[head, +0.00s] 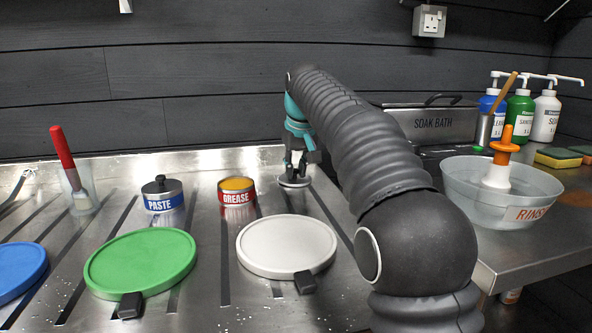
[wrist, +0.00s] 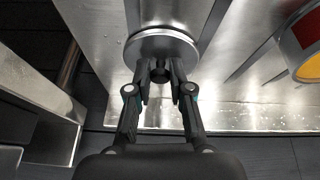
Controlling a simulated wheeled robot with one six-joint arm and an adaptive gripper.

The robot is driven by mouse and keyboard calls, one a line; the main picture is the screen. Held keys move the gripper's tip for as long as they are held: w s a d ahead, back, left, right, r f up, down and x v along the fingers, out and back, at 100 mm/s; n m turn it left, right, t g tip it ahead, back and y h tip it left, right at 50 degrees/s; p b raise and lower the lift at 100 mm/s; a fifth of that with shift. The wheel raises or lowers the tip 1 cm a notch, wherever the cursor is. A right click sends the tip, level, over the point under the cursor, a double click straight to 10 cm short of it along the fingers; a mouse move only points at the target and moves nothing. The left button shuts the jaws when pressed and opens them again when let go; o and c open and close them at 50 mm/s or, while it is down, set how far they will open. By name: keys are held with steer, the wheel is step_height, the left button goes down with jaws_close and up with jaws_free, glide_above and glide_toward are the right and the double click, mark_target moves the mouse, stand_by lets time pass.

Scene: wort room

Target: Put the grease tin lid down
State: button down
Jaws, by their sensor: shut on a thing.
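My gripper (head: 296,165) is shut on the dark knob of the grease tin lid (head: 294,180), a round silver metal disc. In the wrist view my gripper (wrist: 161,76) grips the knob, and the lid (wrist: 150,44) lies flat below the fingers. The lid is at or just above the steel counter; I cannot tell whether it touches. The grease tin (head: 237,196), with its red label, stands open to the left, showing yellow grease. It also shows at the right of the wrist view (wrist: 306,50).
A paste tin (head: 163,197) with its lid on stands left of the grease tin. Green (head: 140,262) and white (head: 286,246) round boards lie in front. A rinse bowl (head: 502,195) and soak bath (head: 430,120) are at right. Bare counter surrounds the lid.

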steer(key=c, duration=1)
jaws_free()
steer(key=shift+f, duration=0.1)
steer(key=shift+c, duration=0.2)
steer(key=a+p+v, duration=0.1)
steer(key=p+v, duration=0.1)
steer(key=v, duration=1)
steer(key=shift+d, duration=0.45)
steer(key=shift+s, duration=0.1)
